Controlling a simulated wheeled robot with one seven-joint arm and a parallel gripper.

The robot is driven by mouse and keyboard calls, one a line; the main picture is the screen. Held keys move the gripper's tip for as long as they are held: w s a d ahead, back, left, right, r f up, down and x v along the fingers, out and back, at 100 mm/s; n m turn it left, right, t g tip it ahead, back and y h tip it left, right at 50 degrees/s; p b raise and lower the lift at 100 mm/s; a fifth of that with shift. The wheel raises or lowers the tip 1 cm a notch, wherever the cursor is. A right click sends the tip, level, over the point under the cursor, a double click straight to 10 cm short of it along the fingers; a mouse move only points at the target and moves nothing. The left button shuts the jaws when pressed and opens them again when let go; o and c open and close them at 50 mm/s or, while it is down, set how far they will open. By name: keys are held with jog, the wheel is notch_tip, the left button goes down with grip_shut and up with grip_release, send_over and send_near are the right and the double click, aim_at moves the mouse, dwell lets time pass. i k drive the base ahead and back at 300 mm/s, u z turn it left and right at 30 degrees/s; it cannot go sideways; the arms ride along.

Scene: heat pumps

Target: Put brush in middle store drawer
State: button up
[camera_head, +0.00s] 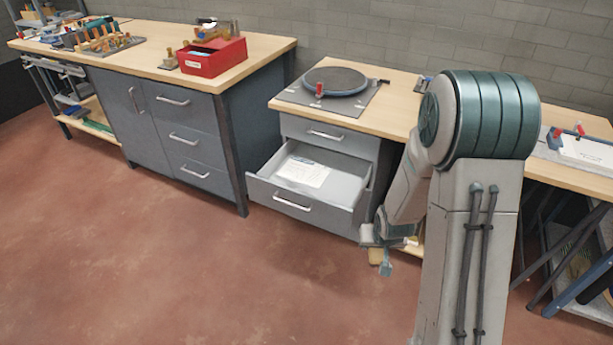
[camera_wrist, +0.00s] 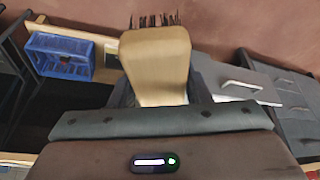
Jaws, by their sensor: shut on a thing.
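My gripper (camera_head: 386,262) hangs low to the right of the open drawer and in front of the right workbench. It is shut on the brush (camera_wrist: 157,62), which has a pale wooden body and dark bristles at its far end. In the head view the brush is small and partly hidden by my gripper. The drawer (camera_head: 262,190) in the right bench's grey cabinet is pulled out, below a shut top drawer (camera_head: 324,131). A white sheet with print (camera_head: 303,171) lies in it. The drawer front with its handle also shows in the wrist view (camera_wrist: 240,88).
A round dark plate (camera_head: 335,80) on a square base stands on the right bench (camera_head: 390,98). A red box (camera_head: 212,57) with tools stands on the left bench. A blue crate (camera_wrist: 62,55) shows at left in the wrist view. The floor in front is clear.

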aim_at(344, 188)
jog(key=u, duration=0.55)
jog(key=i, duration=0.9)
jog(key=z, duration=0.25)
